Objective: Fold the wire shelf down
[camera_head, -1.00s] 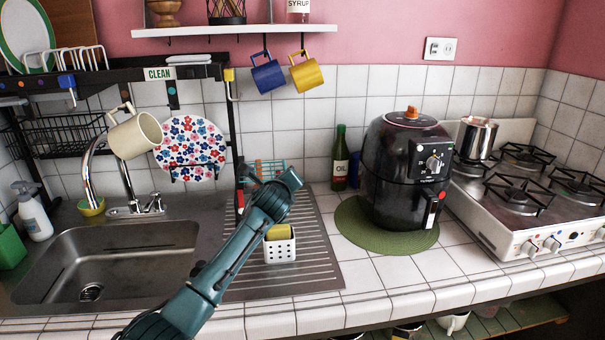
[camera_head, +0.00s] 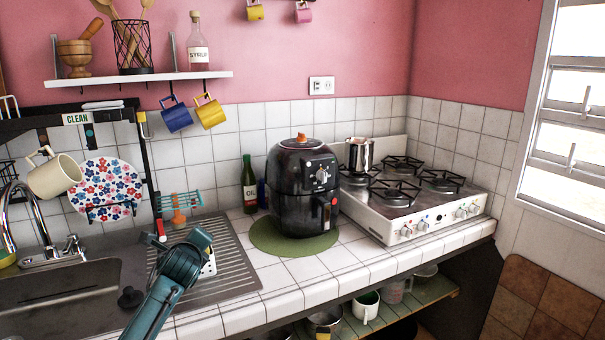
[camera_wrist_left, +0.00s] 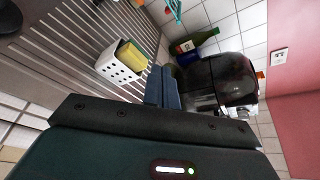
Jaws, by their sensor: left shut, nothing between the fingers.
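My left gripper (camera_head: 200,240) is over the ribbed drainboard right of the sink. In the wrist view its blue fingers (camera_wrist_left: 163,88) are together with nothing between them. A small teal wire rack (camera_head: 183,200) stands by the back wall behind the gripper; a bit of it shows in the wrist view (camera_wrist_left: 176,8). A black wire rack (camera_head: 8,172) is cut off at the left edge of the head view. I cannot tell which of these is the wire shelf. Neither is touched by the gripper. My right gripper is not in view.
A white sponge caddy (camera_wrist_left: 118,70) is close to the fingers. A black air fryer (camera_head: 303,190) on a green mat and a stove (camera_head: 410,210) are to the right. Pots stand on the green open shelf (camera_head: 405,310) below the counter. The front counter strip (camera_head: 330,272) is clear.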

